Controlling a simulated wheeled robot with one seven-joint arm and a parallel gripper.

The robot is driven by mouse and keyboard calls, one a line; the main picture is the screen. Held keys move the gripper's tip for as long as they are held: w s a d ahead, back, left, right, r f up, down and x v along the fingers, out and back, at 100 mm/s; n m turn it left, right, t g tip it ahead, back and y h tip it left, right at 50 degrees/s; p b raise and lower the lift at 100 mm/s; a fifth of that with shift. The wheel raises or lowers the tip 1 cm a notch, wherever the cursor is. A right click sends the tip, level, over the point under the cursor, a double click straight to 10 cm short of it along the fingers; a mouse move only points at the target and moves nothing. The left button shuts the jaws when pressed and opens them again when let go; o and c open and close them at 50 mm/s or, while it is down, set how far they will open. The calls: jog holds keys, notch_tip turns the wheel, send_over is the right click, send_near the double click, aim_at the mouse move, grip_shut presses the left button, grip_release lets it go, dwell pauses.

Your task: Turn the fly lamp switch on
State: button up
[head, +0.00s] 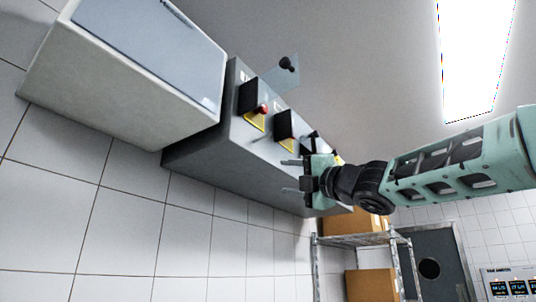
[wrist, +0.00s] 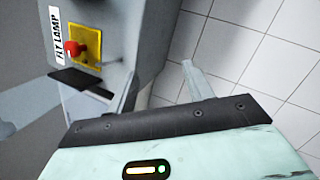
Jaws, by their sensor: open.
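In the wrist view, the fly lamp switch (wrist: 74,48) is a red knob on a yellow plate, beside a white label (wrist: 55,33) reading "FLY LAMP". It sits on a grey panel at the upper left. My gripper (wrist: 160,82) is open and empty, with its fingers below and to the right of the switch, apart from it. In the head view, my gripper (head: 284,176) reaches in from the right beside the grey switch box (head: 215,150). A red knob (head: 262,109) on yellow shows there; I cannot tell whether it is the fly lamp switch.
The box carries several yellow-plated switches with dark projecting parts. A dark flap (wrist: 76,80) juts out just below the fly lamp switch. A large pale cabinet (head: 120,95) adjoins the box. A shelf (head: 345,240) with cardboard boxes (head: 372,285) stands below my arm. White tiled wall lies behind.

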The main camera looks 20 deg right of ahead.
jog(key=s+d+r+n+y, duration=0.35)
jog(key=r+n, duration=0.25)
jog(key=r, duration=0.2)
jog(key=n+g+p, duration=0.2)
jog(key=n, duration=0.6)
send_near(266, 108)
jog(key=shift+y, duration=0.45)
jog(key=p+x, duration=0.7)
jog(key=p, duration=0.2)
jog(key=shift+w+a, duration=0.1)
jog(key=shift+w, duration=0.3)
jog(key=shift+w+a+r+p, duration=0.2)
jog(key=shift+w+a+p, duration=0.25)
jog(key=shift+w+p, duration=0.1)
jog(key=c, duration=1)
